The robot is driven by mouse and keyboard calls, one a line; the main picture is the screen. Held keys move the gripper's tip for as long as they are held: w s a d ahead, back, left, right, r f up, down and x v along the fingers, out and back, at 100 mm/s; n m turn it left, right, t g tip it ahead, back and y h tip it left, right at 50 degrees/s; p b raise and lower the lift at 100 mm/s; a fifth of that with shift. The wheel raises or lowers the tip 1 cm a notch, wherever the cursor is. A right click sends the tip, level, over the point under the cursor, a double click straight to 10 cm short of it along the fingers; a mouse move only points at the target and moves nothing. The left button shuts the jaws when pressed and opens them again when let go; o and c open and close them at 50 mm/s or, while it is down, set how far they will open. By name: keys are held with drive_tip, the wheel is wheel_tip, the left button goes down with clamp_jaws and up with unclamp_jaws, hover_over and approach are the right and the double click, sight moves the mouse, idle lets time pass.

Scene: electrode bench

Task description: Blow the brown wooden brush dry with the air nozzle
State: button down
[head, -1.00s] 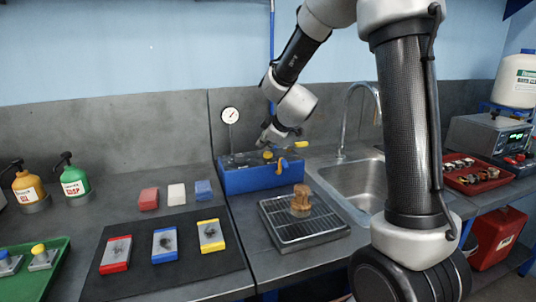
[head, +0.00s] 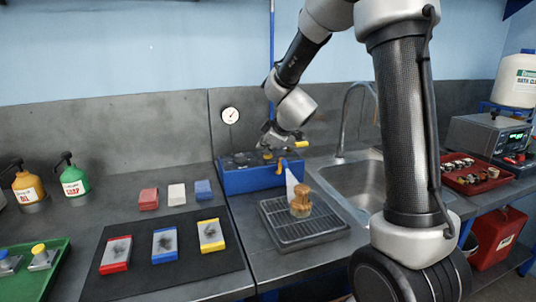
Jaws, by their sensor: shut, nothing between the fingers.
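The brown wooden brush (head: 301,203) stands on the dark wire rack tray (head: 272,238). A pale white cone of air (head: 292,183) runs from the nozzle down to the brush's upper left side. My gripper (head: 268,147) is shut over the top of the blue box, near its knobs. Its fingertips are small in the picture, and I cannot tell exactly what they touch.
The sink (head: 358,180) with its tall tap lies right of the rack. A black mat (head: 138,262) holds three coloured blocks at left. A pressure gauge (head: 230,115) stands behind the blue box. A red tray (head: 468,180) is at far right.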

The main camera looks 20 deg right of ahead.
sight(266, 156)
idle(0.3)
drive_tip(key=shift+r, duration=0.95)
drive_tip(key=shift+r, duration=2.55)
drive_tip(key=s+d+m+g, duration=0.1)
drive_tip(key=s+d+m, duration=0.2)
drive_tip(key=s, duration=0.9)
drive_tip(key=s+d+r+m+g+h, duration=0.1)
drive_tip(key=s+m, duration=0.3)
drive_tip(key=s, duration=0.9)
drive_tip(key=s+d+m+g, duration=0.2)
drive_tip(key=s+d+m, duration=0.2)
drive_tip(key=s, duration=0.8)
drive_tip(key=shift+s+d+r+g+h, duration=0.3)
drive_tip(key=shift+g+h, duration=0.1)
